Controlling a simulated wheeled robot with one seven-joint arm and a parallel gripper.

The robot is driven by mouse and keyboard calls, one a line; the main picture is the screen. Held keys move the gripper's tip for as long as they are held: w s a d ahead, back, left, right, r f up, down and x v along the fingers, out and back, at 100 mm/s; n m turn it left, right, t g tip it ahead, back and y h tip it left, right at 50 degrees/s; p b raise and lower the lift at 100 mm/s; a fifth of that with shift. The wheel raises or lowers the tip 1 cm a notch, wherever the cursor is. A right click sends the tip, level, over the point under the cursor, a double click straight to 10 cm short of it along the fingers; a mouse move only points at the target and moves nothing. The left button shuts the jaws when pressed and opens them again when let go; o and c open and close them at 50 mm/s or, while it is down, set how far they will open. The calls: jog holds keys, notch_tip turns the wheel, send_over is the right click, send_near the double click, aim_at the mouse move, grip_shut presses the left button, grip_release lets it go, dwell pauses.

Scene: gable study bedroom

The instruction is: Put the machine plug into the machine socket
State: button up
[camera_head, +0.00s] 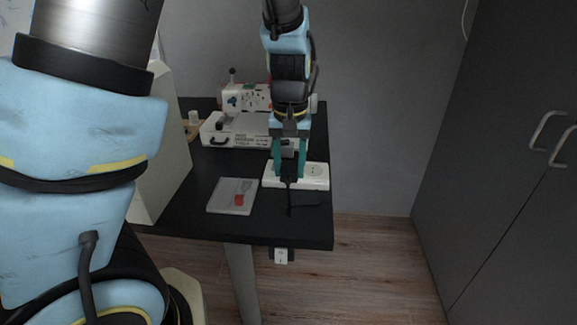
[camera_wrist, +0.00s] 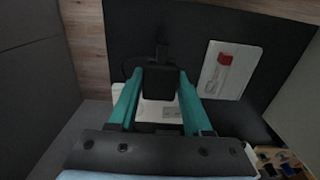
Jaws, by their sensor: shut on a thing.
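The black plug (camera_head: 290,181) is held between the two teal fingers of my gripper (camera_head: 289,174), which points straight down. In the wrist view the plug (camera_wrist: 158,82) sits between the fingertips (camera_wrist: 158,88), with a dark cable at its far end. A white socket block (camera_head: 317,176) lies on the table right at the fingertips. One round socket shows on its right part; its middle is hidden behind the fingers and plug. The block also shows beneath the plug in the wrist view (camera_wrist: 156,112). I cannot tell whether the plug is in a socket or just above it.
A pale flat board (camera_head: 224,196) with a red piece (camera_head: 239,200) lies left of the block. A white machine (camera_head: 232,132) stands behind on the black table (camera_head: 270,228). A dark cable lies near the table's front right. Dark cabinets (camera_head: 510,150) stand at the right.

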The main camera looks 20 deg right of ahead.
jog(key=w+d+r+p, duration=0.3)
jog(key=w+d+p, duration=0.2)
jog(key=p, duration=1)
send_over(313, 170)
notch_tip(313, 170, down, 3)
jog(key=shift+r, duration=0.1)
jog(key=shift+f+b, duration=1.85)
jog(key=shift+f, duration=1.05)
jog(key=shift+f+b, duration=0.45)
jog(key=shift+f, duration=0.15)
jog(key=o, duration=1.3)
